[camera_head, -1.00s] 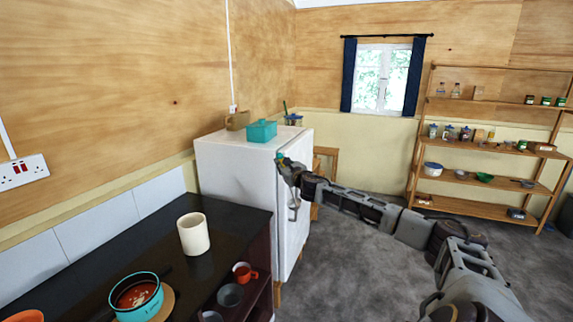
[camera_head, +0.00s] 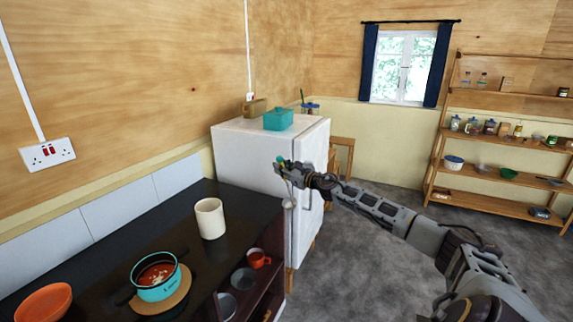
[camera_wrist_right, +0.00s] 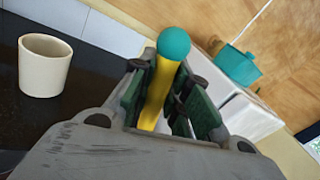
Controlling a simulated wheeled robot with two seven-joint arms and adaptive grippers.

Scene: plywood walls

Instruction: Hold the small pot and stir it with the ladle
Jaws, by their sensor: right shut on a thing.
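The small pot (camera_head: 158,292) is turquoise and holds red soup with pale bits. It sits upright on a round wooden board (camera_head: 176,302) on the dark worktop, at the lower left in the head view. My right gripper (camera_head: 284,168) is shut on a yellow handle (camera_wrist_right: 158,92) with a teal ball end, which looks like the ladle's. The gripper is in front of the white fridge, well to the right of the pot and higher in the picture. The ladle's bowl is not clear in either view. My left gripper is not in view.
A cream cup (camera_head: 210,219) stands on the worktop between pot and fridge (camera_head: 228,150). An orange bowl (camera_head: 42,303) is at the lower left. An orange mug (camera_head: 259,258) and grey bowls are on a shelf below. A turquoise lidded dish (camera_head: 278,120) stands on the fridge.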

